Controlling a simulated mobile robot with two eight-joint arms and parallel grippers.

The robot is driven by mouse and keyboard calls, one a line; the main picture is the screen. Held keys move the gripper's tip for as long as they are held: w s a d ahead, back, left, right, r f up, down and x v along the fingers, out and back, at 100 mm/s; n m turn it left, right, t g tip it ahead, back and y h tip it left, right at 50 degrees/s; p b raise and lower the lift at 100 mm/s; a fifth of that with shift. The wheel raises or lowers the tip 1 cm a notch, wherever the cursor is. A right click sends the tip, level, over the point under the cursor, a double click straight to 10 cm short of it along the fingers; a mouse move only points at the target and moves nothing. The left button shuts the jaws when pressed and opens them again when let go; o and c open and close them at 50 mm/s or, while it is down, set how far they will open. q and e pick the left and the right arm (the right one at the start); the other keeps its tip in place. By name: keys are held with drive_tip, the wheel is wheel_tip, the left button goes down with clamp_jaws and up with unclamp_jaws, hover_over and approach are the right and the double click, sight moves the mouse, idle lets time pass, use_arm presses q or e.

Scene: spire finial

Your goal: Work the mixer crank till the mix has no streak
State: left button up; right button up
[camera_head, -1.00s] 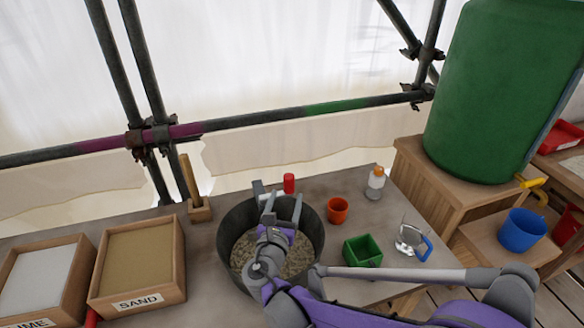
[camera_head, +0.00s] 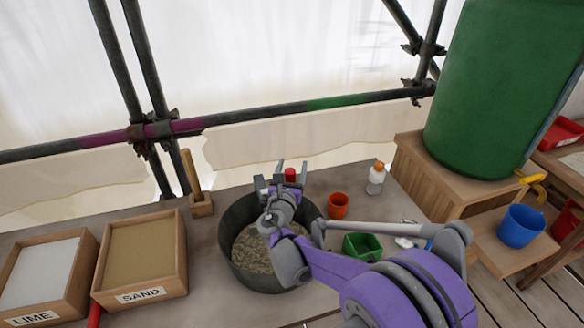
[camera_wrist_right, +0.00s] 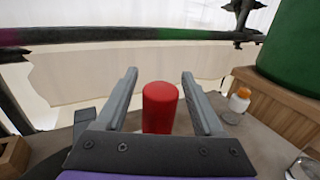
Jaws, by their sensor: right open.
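The mixer is a dark round tub (camera_head: 236,262) on the bench, with a grey-brown, lumpy mix (camera_head: 252,250) in it. Its red crank handle (camera_head: 290,175) stands upright near the tub's far rim. In the right wrist view the red handle (camera_wrist_right: 160,107) stands between the two fingers. My right gripper (camera_head: 281,170) is open over the far side of the tub, its fingers on either side of the handle. I cannot tell if a finger touches it. My arm hides part of the mix and the crank. My left gripper is not in view.
Boxes of lime (camera_head: 42,275) and sand (camera_head: 140,255) stand at the left. An orange cup (camera_head: 338,206), a green box (camera_head: 362,246) and a white bottle with an orange cap (camera_head: 376,178) are right of the tub. A scaffold rail (camera_head: 250,116) runs behind.

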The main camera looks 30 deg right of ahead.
clamp_jaws()
idle(1.4)
